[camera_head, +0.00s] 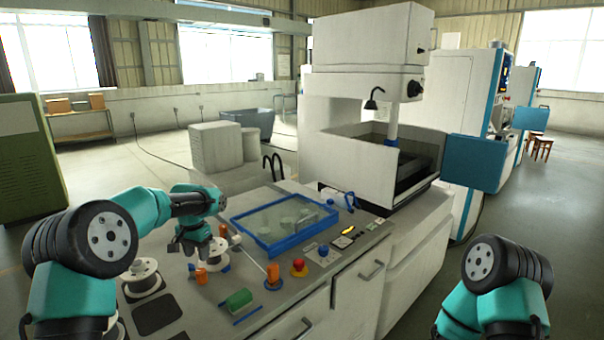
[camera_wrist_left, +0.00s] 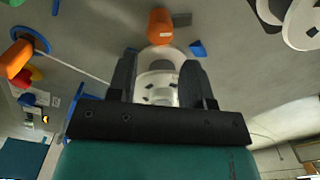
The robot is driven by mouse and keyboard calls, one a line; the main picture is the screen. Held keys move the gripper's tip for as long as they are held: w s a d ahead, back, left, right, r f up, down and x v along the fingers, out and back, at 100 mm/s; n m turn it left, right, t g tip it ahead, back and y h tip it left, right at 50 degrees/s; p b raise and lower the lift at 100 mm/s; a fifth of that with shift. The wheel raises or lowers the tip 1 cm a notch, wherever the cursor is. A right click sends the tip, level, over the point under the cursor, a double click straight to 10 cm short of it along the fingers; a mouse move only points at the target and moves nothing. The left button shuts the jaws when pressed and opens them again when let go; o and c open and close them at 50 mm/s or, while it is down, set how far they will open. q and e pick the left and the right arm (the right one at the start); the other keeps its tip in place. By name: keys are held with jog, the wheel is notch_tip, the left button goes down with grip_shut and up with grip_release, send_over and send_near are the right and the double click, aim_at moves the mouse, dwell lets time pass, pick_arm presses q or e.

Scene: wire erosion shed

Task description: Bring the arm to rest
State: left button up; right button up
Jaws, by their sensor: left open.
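My left arm reaches in from the left in the head view, bent over the worktop. Its left gripper (camera_head: 190,245) hangs down above the left part of the worktop, near a white spool (camera_head: 215,260). In the left wrist view the gripper's (camera_wrist_left: 158,72) two dark fingers stand apart, open. A white round part (camera_wrist_left: 157,88) shows in the gap between them; I cannot tell how far beyond the fingers it lies. My right arm shows at the lower right of the head view, but its gripper is out of view.
The worktop (camera_head: 190,300) holds another white spool (camera_head: 143,272), orange pieces (camera_head: 202,276), a green block (camera_head: 238,299), a red button (camera_head: 299,266) and a blue-framed tray (camera_head: 262,247). A large white machine (camera_head: 335,150) stands behind it. Open floor (camera_head: 100,180) lies at the back left.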

aim_at(201, 270)
pick_arm(q)
jog(key=shift+f, duration=3.1)
notch_tip(201, 270, up, 16)
notch_tip(201, 270, down, 18)
jog(key=shift+r, duration=0.25)
jog(key=shift+r+m, duration=0.1)
jog(key=shift+m, duration=2.9)
